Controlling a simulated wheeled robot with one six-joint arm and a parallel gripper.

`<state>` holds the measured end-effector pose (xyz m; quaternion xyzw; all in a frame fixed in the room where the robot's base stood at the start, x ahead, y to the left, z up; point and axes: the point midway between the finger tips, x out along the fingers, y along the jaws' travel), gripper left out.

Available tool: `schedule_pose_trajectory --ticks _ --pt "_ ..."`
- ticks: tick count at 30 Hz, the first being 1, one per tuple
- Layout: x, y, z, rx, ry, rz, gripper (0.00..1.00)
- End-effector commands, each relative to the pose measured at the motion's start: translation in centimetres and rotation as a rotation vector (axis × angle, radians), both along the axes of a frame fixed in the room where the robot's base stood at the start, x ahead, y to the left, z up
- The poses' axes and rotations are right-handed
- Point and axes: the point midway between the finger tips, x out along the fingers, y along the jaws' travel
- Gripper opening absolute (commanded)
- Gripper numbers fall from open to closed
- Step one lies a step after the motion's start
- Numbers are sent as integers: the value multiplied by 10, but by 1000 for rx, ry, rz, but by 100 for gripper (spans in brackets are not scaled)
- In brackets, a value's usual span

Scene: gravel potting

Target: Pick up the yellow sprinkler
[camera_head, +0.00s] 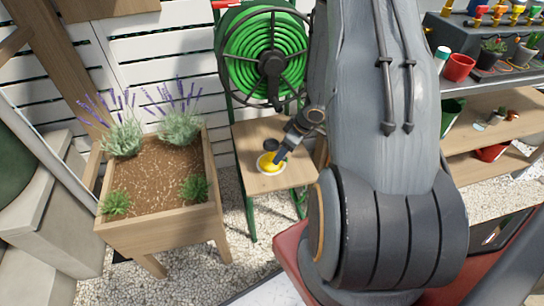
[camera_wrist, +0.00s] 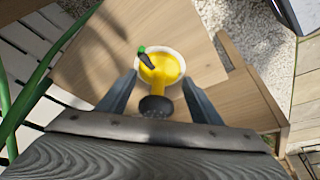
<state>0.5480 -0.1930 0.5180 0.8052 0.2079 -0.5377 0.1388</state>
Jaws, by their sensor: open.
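The yellow sprinkler (camera_head: 268,164) sits on a small wooden side table (camera_head: 247,181). In the wrist view the yellow sprinkler (camera_wrist: 165,68) has a dark round head pointing toward me and a small green-and-black tip. A white round rim, like a bowl or saucer, shows around its yellow part. My gripper (camera_wrist: 160,77) is open, with one finger on each side of the sprinkler's near part and dark head. In the head view my gripper (camera_head: 281,156) is just above and right of the sprinkler. Whether a finger touches it cannot be told.
A wooden planter (camera_head: 160,225) with lavender stands left of the table. A green hose reel (camera_head: 268,60) is behind it. A shelf unit (camera_head: 490,132) with pots and tools is at the right. A green metal frame runs along the table's left side.

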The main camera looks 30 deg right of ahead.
Motion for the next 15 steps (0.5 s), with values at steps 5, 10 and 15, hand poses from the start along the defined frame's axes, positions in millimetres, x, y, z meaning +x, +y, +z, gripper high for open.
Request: schedule_pose_trajectory --ticks 5,10,15 --pt "12 7 0 0 0 3 59" --pt "36 21 0 -2 0 6 59" --pt "42 25 -26 0 2 -1 59"
